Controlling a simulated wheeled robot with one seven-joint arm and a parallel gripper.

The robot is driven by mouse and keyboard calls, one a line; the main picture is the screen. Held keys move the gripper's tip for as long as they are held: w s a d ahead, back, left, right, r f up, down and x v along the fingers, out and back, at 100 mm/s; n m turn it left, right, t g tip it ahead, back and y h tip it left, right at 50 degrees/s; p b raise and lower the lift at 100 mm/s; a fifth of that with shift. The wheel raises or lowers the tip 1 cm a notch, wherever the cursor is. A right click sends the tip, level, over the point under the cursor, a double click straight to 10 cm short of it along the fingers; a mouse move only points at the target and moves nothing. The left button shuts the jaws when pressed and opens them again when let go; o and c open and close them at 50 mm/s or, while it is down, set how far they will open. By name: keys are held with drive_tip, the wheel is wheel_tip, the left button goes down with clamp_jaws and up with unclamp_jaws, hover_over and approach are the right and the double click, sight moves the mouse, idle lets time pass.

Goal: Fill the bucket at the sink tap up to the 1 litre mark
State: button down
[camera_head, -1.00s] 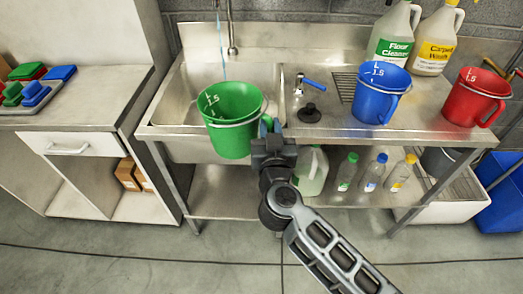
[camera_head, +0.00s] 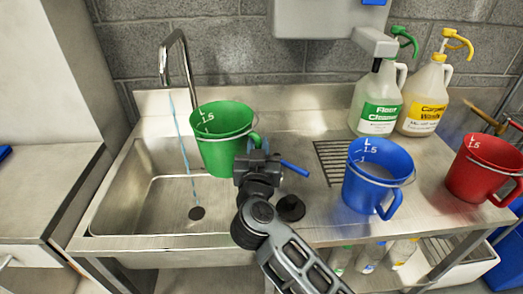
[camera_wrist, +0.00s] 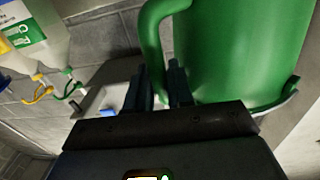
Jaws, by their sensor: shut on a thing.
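The green bucket (camera_head: 222,150) has white marks inside, with 1.5 readable near the rim. My gripper (camera_head: 262,152) is shut on its handle at the right side, and the handle also shows between the fingers (camera_wrist: 160,88) in the wrist view. The bucket hangs roughly upright over the right part of the sink basin (camera_head: 150,190). A thin stream of water (camera_head: 182,140) falls from the tap (camera_head: 178,50) to the drain (camera_head: 196,213). The stream passes left of the bucket, apart from it. The bucket's inner bottom is hidden.
A blue lever (camera_head: 294,168) and a black plug (camera_head: 290,208) are right of the basin, close to my gripper. A blue bucket (camera_head: 365,195) and a red bucket (camera_head: 475,178) stand on the drainboard. Floor cleaner (camera_head: 377,105) and carpet wash (camera_head: 424,100) jugs stand behind.

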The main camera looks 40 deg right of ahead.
drive_tip(key=shift+w+a+f+b, duration=0.25)
drive_tip(key=shift+w+a+b, duration=0.25)
drive_tip(key=shift+w+b, duration=0.35)
drive_tip(key=shift+w+a+r+p, duration=0.1)
drive_tip(key=shift+w+a+p, duration=0.2)
drive_tip(key=shift+w+a, duration=1.05)
drive_tip(key=shift+w+a+r+p, duration=0.1)
drive_tip(key=shift+w+a+p, duration=0.15)
drive_tip(key=shift+w+a, duration=1.1)
drive_tip(key=shift+w+a+r+p, duration=0.1)
drive_tip(key=shift+w+a+p, duration=0.3)
drive_tip(key=shift+w, duration=1.8)
drive_tip(key=shift+a, duration=0.1)
drive_tip(key=shift+r, duration=0.1)
idle(2.1)
